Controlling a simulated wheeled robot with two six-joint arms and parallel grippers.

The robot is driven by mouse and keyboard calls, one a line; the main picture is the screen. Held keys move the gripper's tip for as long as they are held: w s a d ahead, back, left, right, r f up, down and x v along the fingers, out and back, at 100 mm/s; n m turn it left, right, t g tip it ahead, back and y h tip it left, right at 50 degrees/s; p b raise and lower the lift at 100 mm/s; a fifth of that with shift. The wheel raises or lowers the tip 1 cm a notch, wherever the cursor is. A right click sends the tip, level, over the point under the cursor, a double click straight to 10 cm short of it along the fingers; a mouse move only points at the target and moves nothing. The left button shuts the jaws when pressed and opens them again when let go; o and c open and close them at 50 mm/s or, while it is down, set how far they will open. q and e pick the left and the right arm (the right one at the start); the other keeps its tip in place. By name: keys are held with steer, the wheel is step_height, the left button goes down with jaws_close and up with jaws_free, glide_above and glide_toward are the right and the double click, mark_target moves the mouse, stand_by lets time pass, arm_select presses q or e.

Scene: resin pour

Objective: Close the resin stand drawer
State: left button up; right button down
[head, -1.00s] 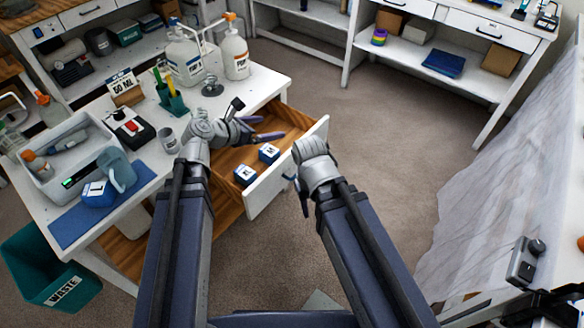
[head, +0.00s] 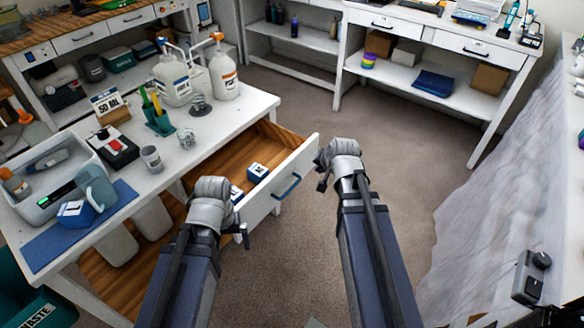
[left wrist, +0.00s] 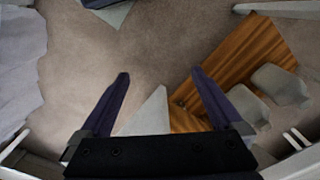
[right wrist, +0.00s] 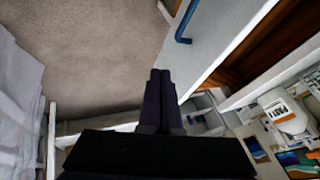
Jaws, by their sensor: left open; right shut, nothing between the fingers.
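The resin stand drawer (head: 262,203) is pulled open from the white table, with its wooden inside showing. Its white front and blue handle (head: 287,186) face right; the front (right wrist: 215,40) and handle (right wrist: 185,24) also show in the right wrist view. Two blue-and-white cubes (head: 257,171) lie inside, one partly hidden by my left wrist. My left gripper (left wrist: 160,76) is open and empty, near the drawer's near front corner in the head view. My right gripper (right wrist: 160,74) is shut and empty, just off the drawer front, apart from the handle.
The table (head: 205,135) bears two pump bottles (head: 226,78), a cup (head: 151,157), a grey bin (head: 55,185) and a blue mat (head: 60,240). A teal waste bin (head: 30,295) stands at lower left. Open carpet (head: 385,150) lies right of the drawer.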

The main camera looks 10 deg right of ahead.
arm_select(q)
step_height(320, 180, down, 8)
steer(key=s+a+m+y+b, duration=0.1)
steer(key=m+b, duration=0.1)
steer(key=b, duration=0.6)
steer(key=shift+a+f, duration=0.15)
steer(key=shift+a, duration=0.15)
arm_select(e)
steer(key=shift+m+t, duration=0.3)
steer(key=shift+m, duration=0.2)
steer(key=shift+w+a+f, duration=0.2)
steer(key=shift+w+f, duration=1.1)
steer(key=shift+w, duration=0.45)
steer(key=shift+w+a+f, duration=0.2)
steer(key=shift+w+f, duration=1.05)
steer(key=shift+w, duration=0.45)
steer(key=shift+w+a+f, duration=0.2)
steer(key=shift+w+f, duration=1.1)
steer(key=shift+w, duration=0.45)
arm_select(q)
steer(key=shift+s, duration=0.1)
